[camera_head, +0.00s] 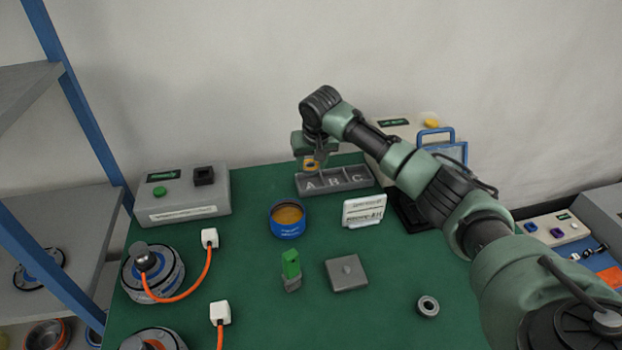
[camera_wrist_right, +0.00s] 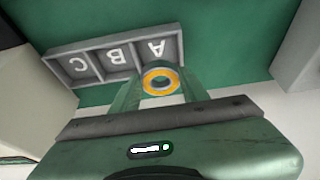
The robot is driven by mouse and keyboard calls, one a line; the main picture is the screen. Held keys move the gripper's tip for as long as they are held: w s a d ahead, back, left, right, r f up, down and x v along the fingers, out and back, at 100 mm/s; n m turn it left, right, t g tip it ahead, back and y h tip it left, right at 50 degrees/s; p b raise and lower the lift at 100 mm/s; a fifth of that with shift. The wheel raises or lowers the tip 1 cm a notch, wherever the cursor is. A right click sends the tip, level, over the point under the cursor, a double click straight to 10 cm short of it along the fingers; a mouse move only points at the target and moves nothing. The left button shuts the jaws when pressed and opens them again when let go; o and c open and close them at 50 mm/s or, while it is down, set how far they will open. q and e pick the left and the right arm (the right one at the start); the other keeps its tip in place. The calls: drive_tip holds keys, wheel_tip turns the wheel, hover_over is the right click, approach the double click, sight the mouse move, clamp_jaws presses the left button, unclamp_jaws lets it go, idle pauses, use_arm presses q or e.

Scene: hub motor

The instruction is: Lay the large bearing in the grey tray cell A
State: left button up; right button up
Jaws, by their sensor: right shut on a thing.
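My right gripper (camera_head: 311,168) is shut on a bearing (camera_head: 310,163) with an orange-yellow ring face. The bearing also shows between the fingers in the right wrist view (camera_wrist_right: 161,72). The grey tray (camera_head: 336,189) lies at the back of the green mat, with cells marked A, B and C. Its letters also show in the right wrist view, where the tray (camera_wrist_right: 110,42) is partly behind the fingers. The held bearing is above the tray's A end; its exact height is hard to tell. My left gripper is not in view.
Another, grey bearing (camera_head: 428,307) lies at the front right of the mat. A blue tin (camera_head: 287,225), a white sign (camera_head: 363,211), a grey block (camera_head: 346,273) and a green-topped piece (camera_head: 291,268) stand mid-mat. A grey box (camera_head: 182,198) and motors with orange cables are left.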

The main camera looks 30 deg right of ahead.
sight(312, 172)
wheel_tip(312, 172, down, 5)
drive_tip(key=shift+r, duration=0.1)
drive_tip(key=shift+s+a+f, duration=0.15)
drive_tip(key=shift+s+f, duration=0.2)
drive_tip(key=shift+f, duration=0.25)
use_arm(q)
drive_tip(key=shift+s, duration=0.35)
use_arm(e)
drive_tip(key=shift+s+f, duration=0.2)
drive_tip(key=shift+f, duration=0.1)
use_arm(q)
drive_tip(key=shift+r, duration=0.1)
use_arm(e)
drive_tip(key=shift+s+a+f, duration=0.1)
drive_tip(key=shift+a+f, duration=0.05)
drive_tip(key=shift+f, duration=0.1)
drive_tip(key=o, duration=1.4)
drive_tip(key=shift+o, duration=0.2)
drive_tip(key=shift+w+r, duration=0.2)
drive_tip(key=shift+r, duration=0.3)
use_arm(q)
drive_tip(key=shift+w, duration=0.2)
use_arm(e)
drive_tip(key=d+v, duration=0.1)
drive_tip(key=v, duration=1)
drive_tip(key=shift+w+a+r, duration=0.25)
drive_tip(key=shift+r, duration=0.3)
